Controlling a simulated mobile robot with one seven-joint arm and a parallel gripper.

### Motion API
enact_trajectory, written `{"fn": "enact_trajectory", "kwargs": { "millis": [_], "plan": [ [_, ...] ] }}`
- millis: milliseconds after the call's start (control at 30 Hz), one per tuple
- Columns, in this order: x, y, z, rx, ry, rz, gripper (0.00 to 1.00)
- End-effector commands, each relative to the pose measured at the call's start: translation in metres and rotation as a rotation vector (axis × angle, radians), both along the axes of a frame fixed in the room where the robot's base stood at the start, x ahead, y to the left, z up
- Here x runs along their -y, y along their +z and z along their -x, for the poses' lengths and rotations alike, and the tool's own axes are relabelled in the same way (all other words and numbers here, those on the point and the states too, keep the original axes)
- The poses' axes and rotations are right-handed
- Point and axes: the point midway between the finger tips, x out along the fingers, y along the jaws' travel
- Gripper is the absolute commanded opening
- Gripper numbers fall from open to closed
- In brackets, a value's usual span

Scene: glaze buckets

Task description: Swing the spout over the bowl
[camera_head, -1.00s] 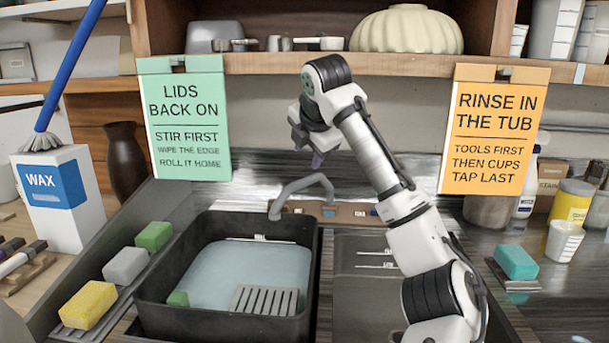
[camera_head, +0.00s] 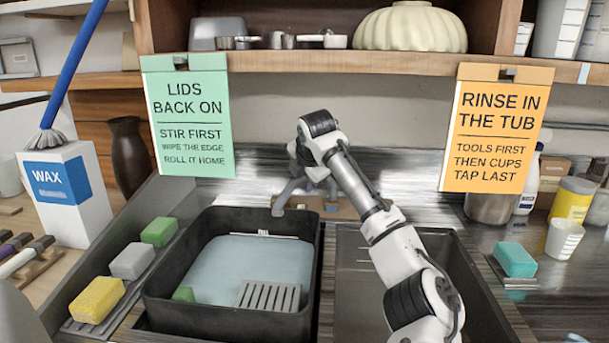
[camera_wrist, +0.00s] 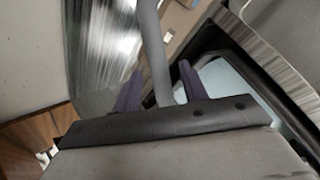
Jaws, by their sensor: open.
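The grey spout (camera_head: 286,196) rises behind the sink, and its outlet end hangs down to the left at the back rim of the black tub (camera_head: 160,312). In the wrist view the spout's tube (camera_wrist: 153,45) passes between the two purple fingers of my gripper (camera_wrist: 160,78). The fingers are open around the tube; I cannot tell whether either touches it. In the head view my gripper (camera_head: 331,188) is at the spout, partly hidden by my wrist. The right sink bowl (camera_head: 350,290) is dark and partly covered by my arm.
The tub holds pale water, a grey slotted rack (camera_head: 268,296) and a green block. Sponges (camera_head: 97,299) line the left ledge. Two hanging signs (camera_head: 190,118) (camera_head: 496,130) and a shelf (camera_head: 370,65) are behind and above. A teal sponge (camera_head: 515,260) sits at right.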

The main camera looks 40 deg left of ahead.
Motion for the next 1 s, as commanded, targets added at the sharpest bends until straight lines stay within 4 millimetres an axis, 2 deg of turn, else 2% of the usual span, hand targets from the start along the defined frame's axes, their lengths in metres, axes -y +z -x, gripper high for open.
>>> {"fn": "enact_trajectory", "kwargs": {
  "millis": [300,633,1000],
  "plan": [
    [-0.0013,-0.002,-0.0007,0.0,0.001,0.0,0.42],
    [-0.0011,-0.0018,-0.0007,0.0,0.001,0.0,0.0],
    [0.0019,-0.0001,-0.0007,-0.001,0.019,0.0,0.0]
  ]
}}
